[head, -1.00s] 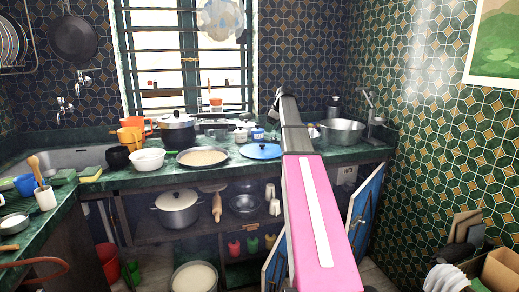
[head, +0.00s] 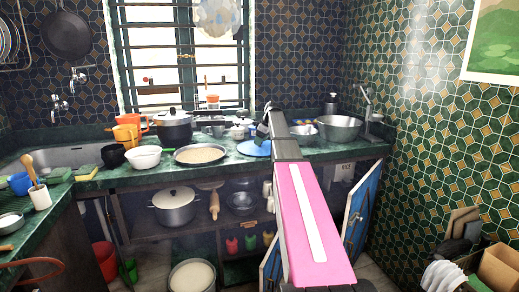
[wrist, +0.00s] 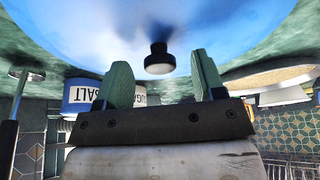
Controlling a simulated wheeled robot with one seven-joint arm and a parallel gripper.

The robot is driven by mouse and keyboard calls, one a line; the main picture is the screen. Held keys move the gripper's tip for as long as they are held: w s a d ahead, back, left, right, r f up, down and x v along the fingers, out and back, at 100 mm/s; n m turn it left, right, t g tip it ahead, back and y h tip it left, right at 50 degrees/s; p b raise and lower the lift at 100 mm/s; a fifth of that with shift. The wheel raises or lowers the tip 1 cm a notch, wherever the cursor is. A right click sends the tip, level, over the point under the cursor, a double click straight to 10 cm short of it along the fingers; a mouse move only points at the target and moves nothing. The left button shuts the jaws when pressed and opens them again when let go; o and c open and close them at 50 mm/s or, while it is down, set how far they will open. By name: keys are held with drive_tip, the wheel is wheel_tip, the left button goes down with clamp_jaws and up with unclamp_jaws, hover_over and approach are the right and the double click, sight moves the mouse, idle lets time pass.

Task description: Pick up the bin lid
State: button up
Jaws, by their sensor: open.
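The bin lid (head: 253,149) appears to be the round blue lid lying flat on the green counter, to the right of a shallow pan. In the wrist view the blue lid (wrist: 75,35) fills the upper part, with its black knob (wrist: 159,62) pointing towards my gripper. My gripper (wrist: 160,72) is open, its two green fingers on either side of the knob with gaps showing. I cannot tell how deep the knob sits between them. In the head view my gripper (head: 263,129) is just above the lid, and my arm covers the lid's right side.
A shallow pan (head: 200,155) stands left of the lid, with a dark pot (head: 174,124) behind it. A metal bowl (head: 338,129) is to the right. Labelled containers (wrist: 88,96) show beyond the fingers in the wrist view. An open blue cabinet door (head: 361,210) stands below the counter.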

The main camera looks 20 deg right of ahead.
drive_tip(key=shift+w+a+f, duration=0.15)
drive_tip(key=shift+f, duration=0.25)
drive_tip(key=c, duration=1)
drive_tip(key=shift+c, duration=0.2)
drive_tip(key=shift+r, duration=0.15)
